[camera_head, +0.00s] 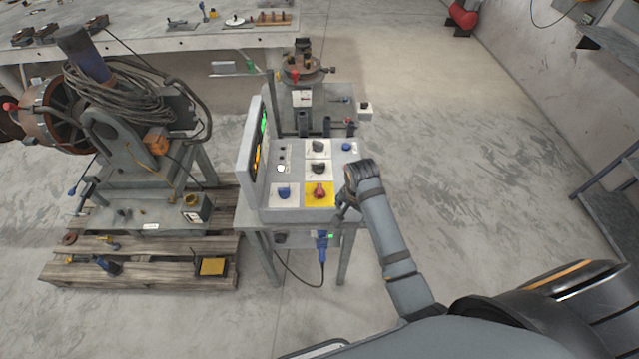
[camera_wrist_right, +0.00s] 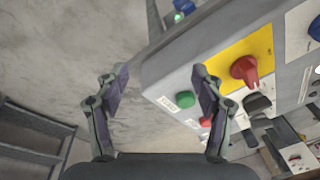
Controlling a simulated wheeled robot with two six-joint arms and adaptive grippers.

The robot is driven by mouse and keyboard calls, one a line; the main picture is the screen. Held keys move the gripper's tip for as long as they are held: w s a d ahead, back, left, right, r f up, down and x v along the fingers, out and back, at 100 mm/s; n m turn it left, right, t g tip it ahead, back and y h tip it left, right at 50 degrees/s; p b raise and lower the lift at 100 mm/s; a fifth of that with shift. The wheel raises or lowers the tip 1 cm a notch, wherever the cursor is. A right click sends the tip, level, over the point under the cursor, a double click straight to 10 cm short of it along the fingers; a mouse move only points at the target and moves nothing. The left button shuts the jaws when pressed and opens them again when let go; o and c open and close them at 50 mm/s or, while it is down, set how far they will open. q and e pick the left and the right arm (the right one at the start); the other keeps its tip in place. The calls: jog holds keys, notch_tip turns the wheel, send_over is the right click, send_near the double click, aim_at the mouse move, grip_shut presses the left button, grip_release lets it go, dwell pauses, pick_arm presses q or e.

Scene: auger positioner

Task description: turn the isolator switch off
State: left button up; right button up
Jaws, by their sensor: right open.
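The isolator switch, a red rotary knob (camera_head: 319,191) on a yellow plate (camera_head: 329,201), sits at the front right of the grey control box (camera_head: 294,214). In the right wrist view the red knob (camera_wrist_right: 245,70) stands up from its yellow plate, to the right of my fingers. My right gripper (camera_head: 343,210) is at the right front edge of the box, beside the knob and apart from it. In the wrist view my right gripper (camera_wrist_right: 160,78) has its fingers spread with nothing between them. My left gripper is not in view.
The box also carries a blue knob (camera_head: 284,193), black knobs (camera_head: 318,168) and an upright screen panel (camera_head: 252,150). A green button (camera_wrist_right: 186,99) and a partly hidden red button (camera_wrist_right: 206,122) are on its side.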

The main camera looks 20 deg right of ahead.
aim_at(320, 189)
jog(key=w+a+r+m, duration=0.1)
jog(key=w+m, duration=0.1)
jog(key=w+a+r+m, duration=0.1)
jog(key=w+r+m, duration=0.1)
jog(key=w, duration=0.1)
jog(key=w+a+r+m+g, duration=0.1)
jog(key=w, duration=0.2)
jog(key=shift+r+m, duration=0.15)
jog(key=shift+m, duration=0.25)
jog(key=w+a+r+m, duration=0.3)
jog(key=w+r+m, duration=0.1)
jog(key=w+r, duration=0.1)
jog(key=shift+g+y, duration=0.3)
jog(key=shift+g, duration=0.1)
jog(key=f, duration=0.3)
jog(key=f+p, duration=0.1)
jog(key=f, duration=0.5)
jog(key=shift+s+f+p, duration=0.2)
jog(key=shift+s+p, duration=0.1)
jog(key=shift+p, duration=0.1)
jog(key=shift+d+f, duration=0.1)
jog(key=shift+f, duration=0.55)
jog(key=c, duration=1.1)
jog(key=shift+c, duration=0.2)
